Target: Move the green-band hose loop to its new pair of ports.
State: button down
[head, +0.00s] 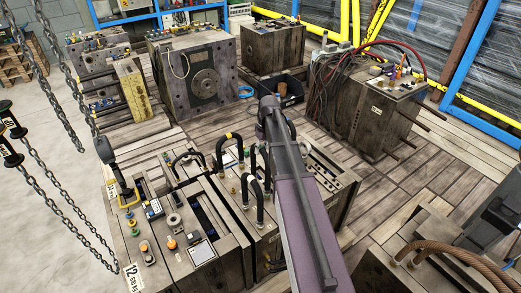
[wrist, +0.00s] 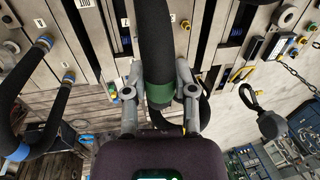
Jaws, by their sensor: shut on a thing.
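The green-band hose loop is a thick black hose (wrist: 155,35) with a green band (wrist: 158,84), in the middle of the wrist view. My gripper (wrist: 159,92) is shut on it at the band, one grey finger on each side. The hose runs up out of the picture, so I cannot tell whether its ends sit in ports. In the head view my arm covers the gripper and no green band can be made out. Black hose loops (head: 254,190) stand on the mould block (head: 318,205) beside my arm. Brass port fittings (wrist: 185,24) show in the wrist view.
A blue-band hose loop (wrist: 52,105) lies left of my gripper in the wrist view. A hanging black hook (wrist: 268,122) on a chain is at right. In the head view, chains (head: 67,195) hang at left and a hose-covered mould (head: 365,115) stands at right.

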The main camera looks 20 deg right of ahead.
jog(key=shift+c, duration=1.8)
grip_release()
jog(key=shift+d+f, duration=0.1)
